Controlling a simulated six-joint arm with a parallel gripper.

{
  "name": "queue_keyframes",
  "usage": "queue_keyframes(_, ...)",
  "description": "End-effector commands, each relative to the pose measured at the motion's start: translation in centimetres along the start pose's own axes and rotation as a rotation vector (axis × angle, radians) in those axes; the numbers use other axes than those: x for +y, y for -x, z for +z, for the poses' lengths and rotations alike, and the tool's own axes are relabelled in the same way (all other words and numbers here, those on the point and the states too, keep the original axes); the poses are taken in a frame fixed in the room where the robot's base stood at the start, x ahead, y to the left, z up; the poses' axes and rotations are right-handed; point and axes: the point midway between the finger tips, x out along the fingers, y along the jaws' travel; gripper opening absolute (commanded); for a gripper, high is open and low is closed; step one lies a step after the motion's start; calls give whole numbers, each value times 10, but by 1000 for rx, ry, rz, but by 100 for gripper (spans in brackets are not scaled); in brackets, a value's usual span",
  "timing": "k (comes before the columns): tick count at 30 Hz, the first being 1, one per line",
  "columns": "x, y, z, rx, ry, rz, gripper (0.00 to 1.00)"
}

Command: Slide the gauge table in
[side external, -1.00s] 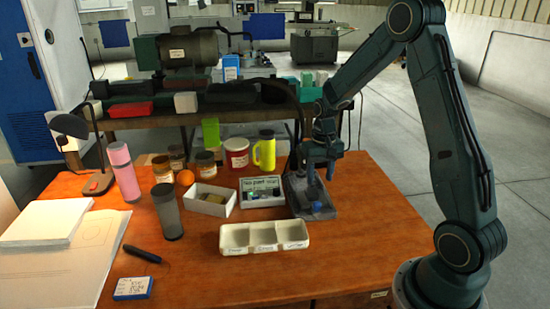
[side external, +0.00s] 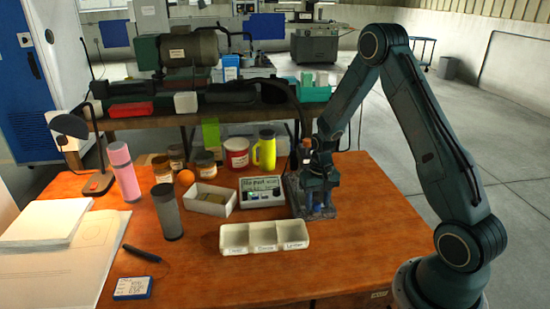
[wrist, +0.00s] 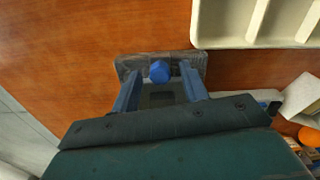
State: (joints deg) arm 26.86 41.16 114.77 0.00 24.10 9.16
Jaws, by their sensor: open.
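The gauge (side external: 298,203) is a dark grey metal stand on the wooden table, right of the sign-topped box. Its sliding table is mostly hidden in the side view by my gripper (side external: 319,203). In the wrist view a blue knob (wrist: 160,71) stands at the far edge of the grey gauge base (wrist: 190,58). My gripper (wrist: 160,88) is open, pointing down over the gauge, with one blue finger on each side of the knob's line. I cannot tell whether the fingers touch anything.
A cream three-compartment tray (side external: 264,248) lies in front of the gauge. A white box (side external: 207,207) and a sign-topped box (side external: 262,205) stand left of it. A yellow mug (side external: 266,151) stands behind. The wood right of the gauge is clear.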

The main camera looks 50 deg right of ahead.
Motion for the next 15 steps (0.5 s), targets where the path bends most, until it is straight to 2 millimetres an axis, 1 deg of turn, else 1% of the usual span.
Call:
queue_keyframes(4,0,0,0,0,0,0,44)
queue_keyframes(8,0,0,0,0,0,0,19)
queue_keyframes(9,0,0,0,0,0,0,11)
queue_keyframes(11,0,0,0,1,0,0,0)
queue_keyframes(15,0,0,0,1,0,0,0)
